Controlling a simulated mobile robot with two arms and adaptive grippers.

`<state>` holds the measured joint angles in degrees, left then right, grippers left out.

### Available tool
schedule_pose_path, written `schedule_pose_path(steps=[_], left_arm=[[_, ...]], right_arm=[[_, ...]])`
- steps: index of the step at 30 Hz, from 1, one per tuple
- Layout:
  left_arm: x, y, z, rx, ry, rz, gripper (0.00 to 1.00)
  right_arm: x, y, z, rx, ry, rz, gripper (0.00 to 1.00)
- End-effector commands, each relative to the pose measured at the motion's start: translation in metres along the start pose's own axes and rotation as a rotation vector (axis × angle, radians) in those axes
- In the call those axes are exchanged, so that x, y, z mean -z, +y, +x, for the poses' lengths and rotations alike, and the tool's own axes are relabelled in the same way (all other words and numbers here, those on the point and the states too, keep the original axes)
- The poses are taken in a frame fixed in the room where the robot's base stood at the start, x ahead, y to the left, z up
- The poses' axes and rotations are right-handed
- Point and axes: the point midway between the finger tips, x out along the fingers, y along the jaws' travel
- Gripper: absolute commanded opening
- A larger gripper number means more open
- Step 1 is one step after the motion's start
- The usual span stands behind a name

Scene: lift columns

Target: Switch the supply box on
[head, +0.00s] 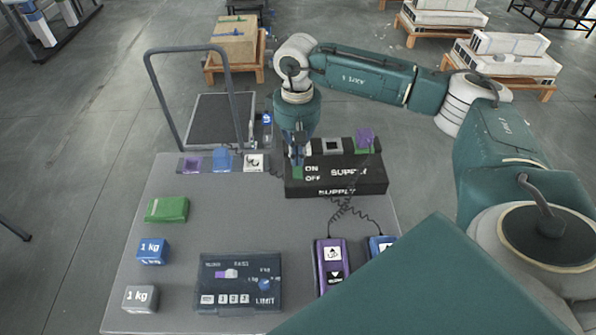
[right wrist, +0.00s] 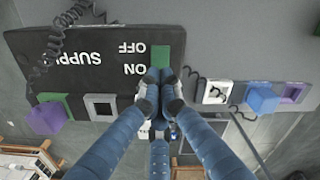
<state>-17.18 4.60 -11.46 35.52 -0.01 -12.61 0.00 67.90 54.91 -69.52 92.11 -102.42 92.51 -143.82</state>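The black supply box (head: 350,185) stands at the back right of the grey table, with ON and OFF lettering at its left end. A green rocker-like part (head: 297,172) sits beside that lettering; it also shows in the right wrist view (right wrist: 161,55). My right gripper (head: 297,158) points down over this end of the box. In the right wrist view its fingertips (right wrist: 160,78) are together, at the green part's edge on the ON side, with nothing seen between them. I cannot tell whether they touch it or which way it is tipped. My left gripper is not in view.
A purple plug (head: 365,137) and a grey square socket (head: 333,146) are at the box's back edge. A strip with a blue block (head: 221,158) lies left of it. Coiled cables run to a purple pendant (head: 331,265). A green block (head: 166,209) lies at left.

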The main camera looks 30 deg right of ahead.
Motion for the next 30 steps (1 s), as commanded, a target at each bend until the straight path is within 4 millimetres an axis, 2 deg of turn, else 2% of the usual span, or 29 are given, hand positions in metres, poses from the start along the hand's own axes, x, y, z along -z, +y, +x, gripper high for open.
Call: schedule_pose_path(steps=[30], left_arm=[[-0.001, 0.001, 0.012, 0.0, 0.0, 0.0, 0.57]], right_arm=[[0.0, 0.0, 0.015, 0.0, 0.0, 0.0, 0.0]])
